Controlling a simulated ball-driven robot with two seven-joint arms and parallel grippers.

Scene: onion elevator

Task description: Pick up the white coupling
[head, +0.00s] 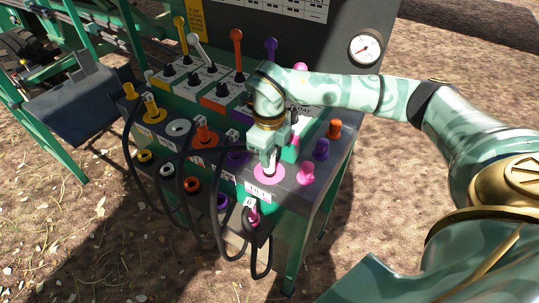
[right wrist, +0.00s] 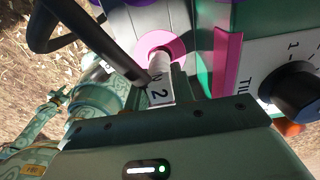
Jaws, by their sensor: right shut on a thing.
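My right gripper (head: 270,158) points down at the pink-ringed socket (head: 268,174) at the right end of the panel's upper socket row. It is shut on the white coupling (right wrist: 160,66), a pale cylinder standing in the pink ring (right wrist: 172,44) in the right wrist view. A white tag reading "N 2" (right wrist: 158,94) shows beside the fingers. The gripper mostly hides the coupling in the head view. The white-ringed upper socket (head: 179,127) has no coupling in it. My left gripper is not in view.
Black hoses (head: 214,222) loop in front of the panel. Orange (head: 203,131) and yellow couplings (head: 152,106) stand to the left. Coloured levers (head: 237,50) rise behind. A gauge (head: 365,48) is at the back.

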